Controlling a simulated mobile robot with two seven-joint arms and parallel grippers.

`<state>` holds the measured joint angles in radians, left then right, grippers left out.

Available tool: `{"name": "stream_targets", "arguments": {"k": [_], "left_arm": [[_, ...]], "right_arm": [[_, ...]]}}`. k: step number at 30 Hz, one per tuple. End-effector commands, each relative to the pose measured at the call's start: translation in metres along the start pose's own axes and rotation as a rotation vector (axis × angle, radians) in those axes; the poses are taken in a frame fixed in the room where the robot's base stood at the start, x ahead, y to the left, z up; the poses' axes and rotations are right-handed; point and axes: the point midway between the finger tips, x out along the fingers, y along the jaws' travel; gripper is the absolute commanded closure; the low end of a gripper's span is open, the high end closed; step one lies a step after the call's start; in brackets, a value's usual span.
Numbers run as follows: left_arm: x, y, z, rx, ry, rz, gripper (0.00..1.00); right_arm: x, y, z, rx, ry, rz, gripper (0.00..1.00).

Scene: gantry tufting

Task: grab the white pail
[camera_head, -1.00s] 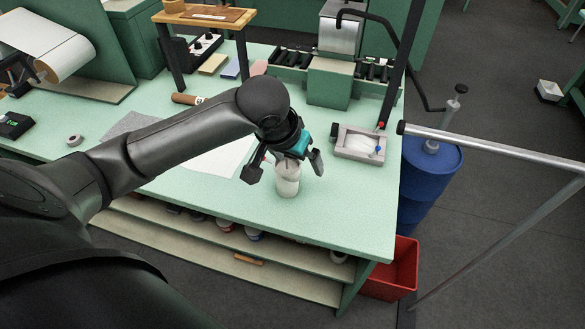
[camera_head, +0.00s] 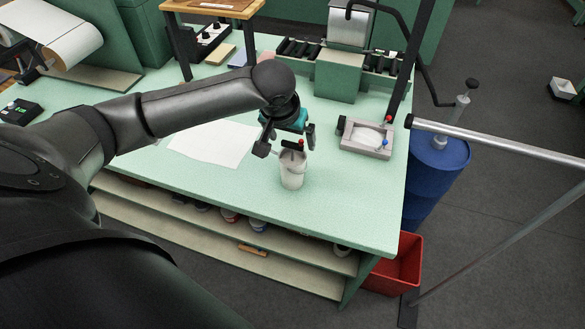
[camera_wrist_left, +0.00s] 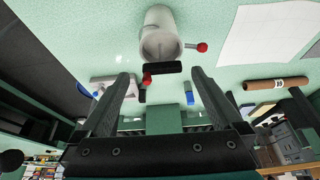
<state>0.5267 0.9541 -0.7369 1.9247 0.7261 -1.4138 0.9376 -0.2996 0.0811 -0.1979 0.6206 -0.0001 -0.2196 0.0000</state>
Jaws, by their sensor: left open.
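The white pail (camera_head: 291,174) stands upright on the green table near its front edge; in the left wrist view it is the pale round vessel (camera_wrist_left: 159,38) at top centre. My left gripper (camera_head: 287,142) is open and empty. In the head view its fingers appear just above and behind the pail's rim. In the left wrist view the pail lies beyond the fingertips (camera_wrist_left: 160,75), apart from them. A small black bar (camera_wrist_left: 163,67) with red-knobbed parts near it shows between the pail and the fingers. My right gripper is out of view.
A pale tray (camera_head: 366,138) with red and blue knobs sits right of the pail. A white sheet (camera_head: 208,142) lies to the left. A green roller machine (camera_head: 338,78) stands behind. A red bin (camera_head: 397,265) and blue drum (camera_head: 432,170) stand beyond the table's right side.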

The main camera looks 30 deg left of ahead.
Motion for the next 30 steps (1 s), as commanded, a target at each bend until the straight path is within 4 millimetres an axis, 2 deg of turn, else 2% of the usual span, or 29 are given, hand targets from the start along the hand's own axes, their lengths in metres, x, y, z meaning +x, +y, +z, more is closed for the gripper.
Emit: {"name": "stream_targets", "arguments": {"k": [4, 12, 22, 23, 30], "left_arm": [[0.010, -0.001, 0.001, 0.000, -0.001, 0.000, 0.00], [0.046, -0.003, 0.003, 0.000, 0.000, 0.000, 0.00], [0.053, -0.003, 0.003, 0.001, 0.002, 0.001, 0.00], [0.053, -0.003, 0.003, 0.001, 0.002, 0.001, 0.01], [0.053, -0.003, 0.003, 0.001, 0.001, 0.001, 0.28]], "right_arm": [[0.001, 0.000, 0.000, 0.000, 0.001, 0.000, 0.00], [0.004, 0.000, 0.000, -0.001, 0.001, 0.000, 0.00], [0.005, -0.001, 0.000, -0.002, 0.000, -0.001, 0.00], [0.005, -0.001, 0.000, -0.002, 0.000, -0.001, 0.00], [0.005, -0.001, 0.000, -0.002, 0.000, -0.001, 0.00]]}}
